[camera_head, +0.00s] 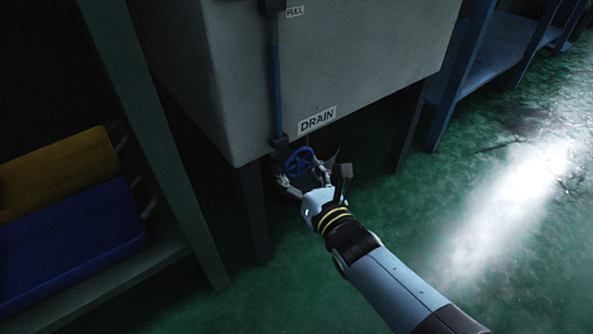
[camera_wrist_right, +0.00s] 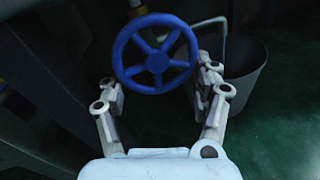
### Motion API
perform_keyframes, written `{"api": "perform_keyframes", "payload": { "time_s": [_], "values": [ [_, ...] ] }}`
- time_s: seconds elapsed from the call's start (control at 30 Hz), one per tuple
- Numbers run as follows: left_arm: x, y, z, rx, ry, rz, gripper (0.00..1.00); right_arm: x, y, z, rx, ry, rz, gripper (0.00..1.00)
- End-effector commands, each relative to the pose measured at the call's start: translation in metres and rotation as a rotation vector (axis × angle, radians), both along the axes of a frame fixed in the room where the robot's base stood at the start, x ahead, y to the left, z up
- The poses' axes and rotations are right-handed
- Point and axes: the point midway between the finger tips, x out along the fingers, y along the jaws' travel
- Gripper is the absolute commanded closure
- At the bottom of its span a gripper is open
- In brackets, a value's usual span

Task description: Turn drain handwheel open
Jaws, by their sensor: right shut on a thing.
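The blue drain handwheel (camera_head: 299,161) sits under the DRAIN label (camera_head: 317,120), at the lower edge of a grey tank. In the right wrist view the handwheel (camera_wrist_right: 155,87) shows its rim and several spokes, facing me. My right gripper (camera_head: 303,178) reaches it from the lower right. In the right wrist view my right gripper (camera_wrist_right: 160,95) has one finger at each side of the wheel and is shut on it. The exact contact points of the fingers are hard to see. My left gripper is not in view.
A dark bucket (camera_wrist_right: 247,75) stands on the green floor behind and right of the wheel. Tank legs (camera_head: 254,215) stand close by. A shelf at left holds a yellow case (camera_head: 60,172) and a blue case (camera_head: 70,240). Open floor lies at right.

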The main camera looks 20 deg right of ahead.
Motion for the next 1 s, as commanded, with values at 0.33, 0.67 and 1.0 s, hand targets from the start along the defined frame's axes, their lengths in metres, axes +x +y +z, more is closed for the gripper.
{"api": "perform_keyframes", "payload": {
  "time_s": [0.33, 0.67, 1.0],
  "values": [
    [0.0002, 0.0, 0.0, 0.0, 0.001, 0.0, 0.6, 0.0009, 0.0031, 0.0021, -0.064, -0.03, 0.004, 0.68],
    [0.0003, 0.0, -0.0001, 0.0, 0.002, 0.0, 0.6, 0.0009, 0.003, 0.0024, -0.066, -0.031, 0.004, 0.68],
    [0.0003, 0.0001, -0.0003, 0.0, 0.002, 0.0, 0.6, 0.001, 0.0014, 0.0014, -0.065, -0.028, 0.003, 0.25]
  ]
}}
